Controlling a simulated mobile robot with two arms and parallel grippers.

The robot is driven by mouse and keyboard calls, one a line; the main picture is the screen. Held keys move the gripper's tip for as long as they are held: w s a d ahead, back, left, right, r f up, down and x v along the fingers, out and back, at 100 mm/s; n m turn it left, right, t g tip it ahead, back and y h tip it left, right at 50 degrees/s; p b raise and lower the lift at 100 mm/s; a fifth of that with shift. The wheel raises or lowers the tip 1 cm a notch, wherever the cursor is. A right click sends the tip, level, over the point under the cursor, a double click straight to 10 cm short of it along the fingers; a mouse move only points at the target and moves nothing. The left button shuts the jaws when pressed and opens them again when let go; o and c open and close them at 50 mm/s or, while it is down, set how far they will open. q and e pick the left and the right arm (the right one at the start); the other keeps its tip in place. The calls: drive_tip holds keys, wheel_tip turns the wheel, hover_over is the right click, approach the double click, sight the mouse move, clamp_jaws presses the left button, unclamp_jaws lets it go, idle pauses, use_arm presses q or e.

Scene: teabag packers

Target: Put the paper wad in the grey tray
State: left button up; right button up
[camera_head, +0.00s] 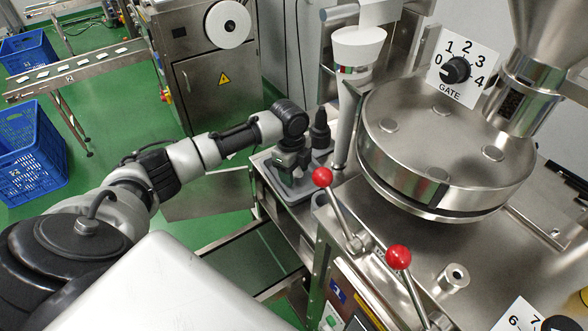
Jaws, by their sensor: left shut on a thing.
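My left gripper (295,168) reaches in from the left and points down over a small grey tray (312,188) on the steel machine's left ledge. Its fingers are low at the tray and partly hidden by the wrist and gripper body. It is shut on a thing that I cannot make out. I cannot see the paper wad anywhere in this view. My right gripper is not in view.
A black upright object (320,130) stands close to the right of the gripper. Two red-knobbed levers (322,177) (398,257) rise in front of the round steel drum (440,150). Blue crates (28,150) and a conveyor (75,72) are at the left.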

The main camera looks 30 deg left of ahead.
use_arm(q)
drive_tip(key=shift+f, duration=0.1)
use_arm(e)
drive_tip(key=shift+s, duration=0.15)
use_arm(q)
drive_tip(key=o, duration=0.6)
drive_tip(key=shift+c, duration=0.2)
drive_tip(key=shift+o, duration=0.6)
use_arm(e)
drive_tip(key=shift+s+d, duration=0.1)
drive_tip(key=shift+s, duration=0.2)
use_arm(q)
wheel_tip(320, 180, up, 12)
drive_tip(key=a+b, duration=0.1)
drive_tip(key=shift+b, duration=0.3)
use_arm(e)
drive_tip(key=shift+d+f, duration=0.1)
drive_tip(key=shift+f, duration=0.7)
